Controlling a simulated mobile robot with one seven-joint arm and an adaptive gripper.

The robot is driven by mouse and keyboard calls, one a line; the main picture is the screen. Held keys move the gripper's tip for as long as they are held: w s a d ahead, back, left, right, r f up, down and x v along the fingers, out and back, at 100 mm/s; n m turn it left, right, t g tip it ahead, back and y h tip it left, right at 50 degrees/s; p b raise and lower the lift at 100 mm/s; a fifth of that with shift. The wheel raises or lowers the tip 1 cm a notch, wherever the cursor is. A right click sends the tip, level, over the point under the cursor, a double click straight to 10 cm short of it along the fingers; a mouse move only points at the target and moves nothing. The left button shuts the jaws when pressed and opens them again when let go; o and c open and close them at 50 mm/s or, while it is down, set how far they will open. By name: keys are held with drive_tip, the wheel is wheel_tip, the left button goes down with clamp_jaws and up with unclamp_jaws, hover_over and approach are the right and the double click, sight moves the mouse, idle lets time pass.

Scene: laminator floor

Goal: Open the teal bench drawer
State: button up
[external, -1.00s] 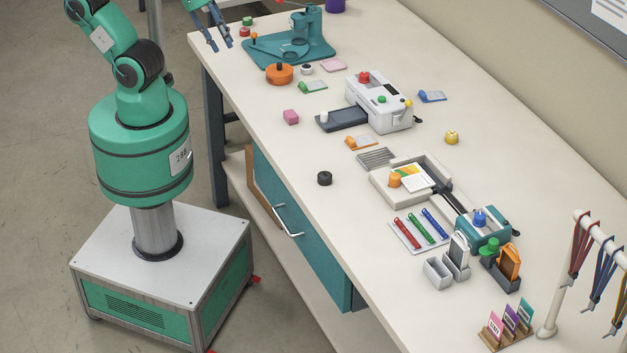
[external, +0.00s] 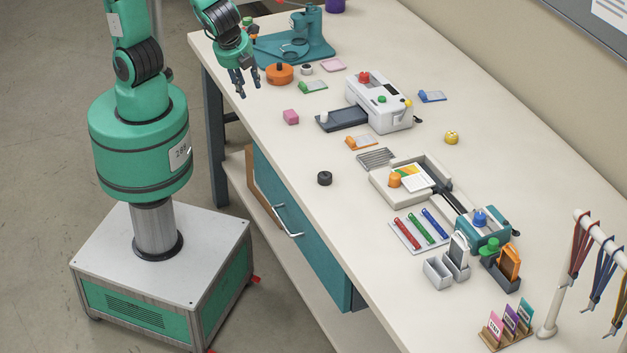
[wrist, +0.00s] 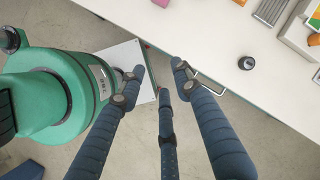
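The teal bench drawer (external: 312,245) is under the front of the bench, and its front looks flush and shut. Its silver handle (external: 287,221) is a bar on the drawer front; it also shows in the wrist view (wrist: 209,84), just right of the fingers. My gripper (external: 248,90) is above the bench's far left end in the external view, well away from the handle. Its dark blue fingers are spread apart and empty, pointing down; they also fill the lower wrist view (wrist: 160,82). The drawer's inside is hidden.
The white bench top (external: 270,140) overhangs the drawer. An orange round object (external: 279,74) is near my gripper. The floor before the drawer is partly open beside my base.

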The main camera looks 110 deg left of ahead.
drive_tip(key=w+d+f+m+t+y+p, duration=0.1)
drive_tip(key=w+d+f+m+y, duration=0.2)
drive_tip(key=d+f+m, duration=0.35)
drive_tip(key=w+d+f+m+t+y+p, duration=0.1)
drive_tip(key=w+d+f+m+y, duration=0.25)
drive_tip(key=f+m, duration=0.65)
drive_tip(key=d+f+m+t+y, duration=0.1)
drive_tip(key=d+f+m+t, duration=0.35)
drive_tip(key=f+m, duration=0.3)
drive_tip(key=m+t+h+p, duration=0.15)
drive_tip(key=m+t, duration=0.25)
drive_tip(key=m, duration=0.4)
approach(280, 220)
drive_tip(key=s+d, duration=0.2)
drive_tip(key=d, duration=0.1)
drive_tip(key=shift+s+a+r, duration=0.1)
drive_tip(key=shift+a, duration=0.1)
drive_tip(key=shift+a, duration=0.15)
drive_tip(key=shift+r+b+x, duration=0.1)
drive_tip(key=shift+b+x, duration=0.55)
drive_tip(key=shift+x, duration=2.75)
drive_tip(key=shift+r+b+x, duration=0.15)
drive_tip(key=shift+b+x, duration=0.45)
drive_tip(key=shift+x, duration=2.75)
clamp_jaws()
